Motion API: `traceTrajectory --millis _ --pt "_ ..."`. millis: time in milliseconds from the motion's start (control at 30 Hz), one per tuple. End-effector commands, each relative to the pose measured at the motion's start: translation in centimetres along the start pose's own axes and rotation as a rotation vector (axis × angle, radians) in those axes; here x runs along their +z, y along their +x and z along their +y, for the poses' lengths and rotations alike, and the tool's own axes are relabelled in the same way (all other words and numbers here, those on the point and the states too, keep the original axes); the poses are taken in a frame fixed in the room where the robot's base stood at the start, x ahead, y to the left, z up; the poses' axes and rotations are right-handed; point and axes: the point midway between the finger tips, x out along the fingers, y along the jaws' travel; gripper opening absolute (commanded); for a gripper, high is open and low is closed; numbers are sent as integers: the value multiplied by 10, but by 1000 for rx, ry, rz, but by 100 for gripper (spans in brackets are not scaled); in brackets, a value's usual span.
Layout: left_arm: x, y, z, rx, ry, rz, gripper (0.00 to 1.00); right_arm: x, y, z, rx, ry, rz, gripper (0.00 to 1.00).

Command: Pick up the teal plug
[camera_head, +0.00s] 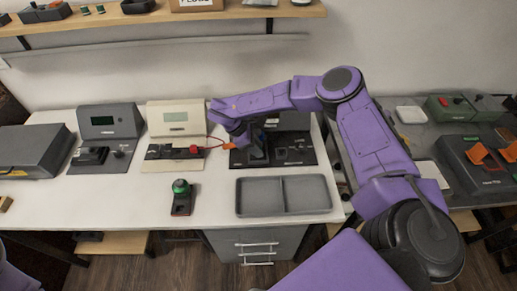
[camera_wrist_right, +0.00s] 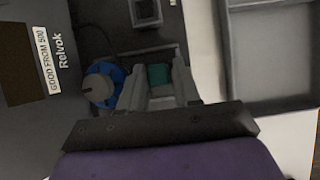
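The teal plug (camera_wrist_right: 158,75) shows in the right wrist view as a small teal block between the two grey fingers of my right gripper (camera_wrist_right: 160,78). The fingers are apart, with a gap beside the plug, and do not appear to press on it. In the head view my right gripper (camera_head: 255,153) is low over a dark device panel (camera_head: 297,156) on the white table, and it hides the plug there. A label reading "GOOD FROM 500" and "Relvok" shows on the device in the wrist view. My left gripper is not in view.
A blue round part (camera_wrist_right: 104,83) sits just left of the fingers. A grey two-compartment tray (camera_head: 284,215) lies in front of the device. A red cable and orange connector (camera_head: 229,146) are left of my gripper. A green-topped button (camera_head: 181,186) stands on the table.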

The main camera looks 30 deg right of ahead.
Motion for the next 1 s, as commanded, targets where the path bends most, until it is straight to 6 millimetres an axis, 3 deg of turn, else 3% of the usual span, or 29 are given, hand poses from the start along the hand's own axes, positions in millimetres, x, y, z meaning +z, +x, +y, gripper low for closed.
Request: traceTrajectory --millis 33,100,133,467,667,900,1000 --pt "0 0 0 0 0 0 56 0 0 0 0 0 0 26" --pt "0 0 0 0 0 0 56 0 0 0 0 -1 0 3" --pt "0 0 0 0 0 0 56 0 0 0 0 -1 0 0" --pt "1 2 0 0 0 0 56 0 -2 0 1 -1 0 0" --pt "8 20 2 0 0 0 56 12 -22 1 4 2 3 0" --pt "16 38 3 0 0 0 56 35 -84 -51 8 -2 3 0" --pt "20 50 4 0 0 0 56 35 -96 -83 5 -5 2 0"
